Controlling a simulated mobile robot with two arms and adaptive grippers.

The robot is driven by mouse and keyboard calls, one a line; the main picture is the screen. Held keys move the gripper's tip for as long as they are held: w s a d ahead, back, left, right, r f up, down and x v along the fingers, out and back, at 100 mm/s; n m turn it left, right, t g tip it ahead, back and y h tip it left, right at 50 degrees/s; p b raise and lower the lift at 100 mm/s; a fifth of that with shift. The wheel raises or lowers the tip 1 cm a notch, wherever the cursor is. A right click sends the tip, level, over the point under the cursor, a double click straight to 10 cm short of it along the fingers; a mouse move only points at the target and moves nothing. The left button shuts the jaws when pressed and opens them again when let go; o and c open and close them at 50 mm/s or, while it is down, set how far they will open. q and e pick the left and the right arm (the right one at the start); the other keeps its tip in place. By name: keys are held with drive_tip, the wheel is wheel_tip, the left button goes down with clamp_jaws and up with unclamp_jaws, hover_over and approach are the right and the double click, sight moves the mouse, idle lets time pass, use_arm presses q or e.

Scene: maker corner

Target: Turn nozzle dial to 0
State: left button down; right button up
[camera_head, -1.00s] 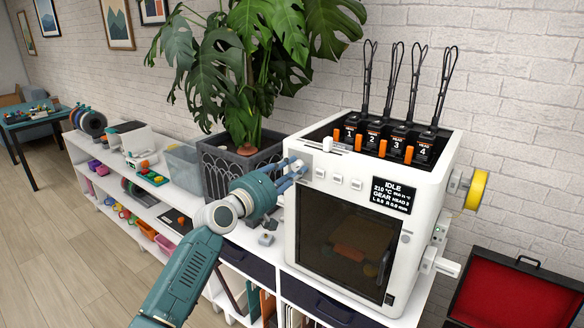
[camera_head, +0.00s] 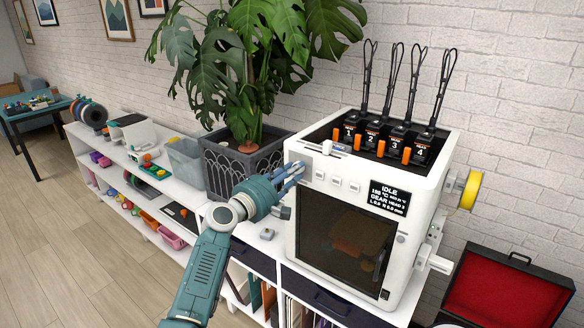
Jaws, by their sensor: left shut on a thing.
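The white 3D printer (camera_head: 400,262) stands on the white shelf unit. Its front has a dark window and a black display (camera_head: 389,198) that reads IDLE, with small text below. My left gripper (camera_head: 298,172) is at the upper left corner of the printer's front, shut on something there. The fingers hide what they hold; I take it to be the nozzle dial, but its pointer and marks cannot be read. Several small white buttons (camera_head: 336,181) sit just right of the fingers. My right gripper is not in view.
A potted plant (camera_head: 226,165) stands left of the printer, close behind my left gripper. A clear bin (camera_head: 185,160) is further left. A yellow spool (camera_head: 471,190) sticks out on the printer's right side. An open red-lined case (camera_head: 510,295) lies at lower right.

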use_arm(q)
drive_tip(key=shift+s+d+f+n+p, duration=0.15)
drive_tip(key=shift+n+p, duration=0.15)
drive_tip(key=shift+n, duration=0.3)
drive_tip(key=shift+n, duration=0.3)
drive_tip(key=c, duration=1.4)
unclamp_jaws()
drive_tip(key=shift+c, duration=0.2)
drive_tip(key=v, duration=1.1)
drive_tip(key=shift+s+a, duration=0.2)
drive_tip(key=shift+s, duration=0.15)
